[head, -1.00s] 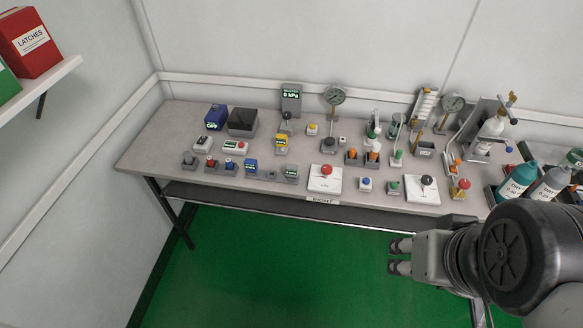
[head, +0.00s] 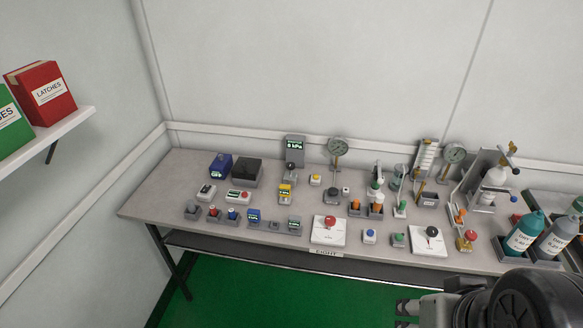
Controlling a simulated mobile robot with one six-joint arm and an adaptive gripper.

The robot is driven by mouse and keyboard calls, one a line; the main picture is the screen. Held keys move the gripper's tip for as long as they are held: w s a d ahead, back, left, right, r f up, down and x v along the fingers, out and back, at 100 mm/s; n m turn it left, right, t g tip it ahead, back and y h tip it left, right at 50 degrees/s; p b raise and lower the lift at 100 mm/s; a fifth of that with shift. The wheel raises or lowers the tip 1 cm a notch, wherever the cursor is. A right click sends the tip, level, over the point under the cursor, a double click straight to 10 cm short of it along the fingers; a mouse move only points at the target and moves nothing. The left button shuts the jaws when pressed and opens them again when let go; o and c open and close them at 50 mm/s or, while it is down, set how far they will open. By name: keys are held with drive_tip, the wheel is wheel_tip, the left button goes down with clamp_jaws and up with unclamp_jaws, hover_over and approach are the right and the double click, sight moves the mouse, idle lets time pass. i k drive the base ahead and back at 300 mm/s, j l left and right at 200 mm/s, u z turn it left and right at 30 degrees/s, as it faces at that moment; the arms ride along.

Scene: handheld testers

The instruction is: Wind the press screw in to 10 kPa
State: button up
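A grey upright box with a green-lit kPa display (head: 294,147) stands at the back of the bench, left of centre; its digits are too small to read surely. A small dark knob on a grey base (head: 291,170) stands just in front of it. I cannot tell surely whether this is the press screw. A round dial gauge (head: 337,147) stands on a post to its right, above a dark round knob (head: 331,197). My gripper (head: 402,315) is at the bottom edge, partly cut off, in front of the bench and well away from these. Its fingers are apart and empty.
The grey bench (head: 160,198) carries several small testers, buttons and switches. Two white plates with a red knob (head: 330,221) and a black knob (head: 432,231) lie along the front. Bottles (head: 524,231) stand at the right. A shelf (head: 62,128) with binders is at left.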

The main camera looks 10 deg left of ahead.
sight(290, 166)
drive_tip(key=i+j, duration=0.25)
drive_tip(key=i, duration=0.2)
drive_tip(key=i+j, duration=0.25)
drive_tip(key=i, duration=0.15)
drive_tip(key=i+j, duration=0.25)
drive_tip(key=i, duration=0.2)
drive_tip(key=j+u, duration=0.05)
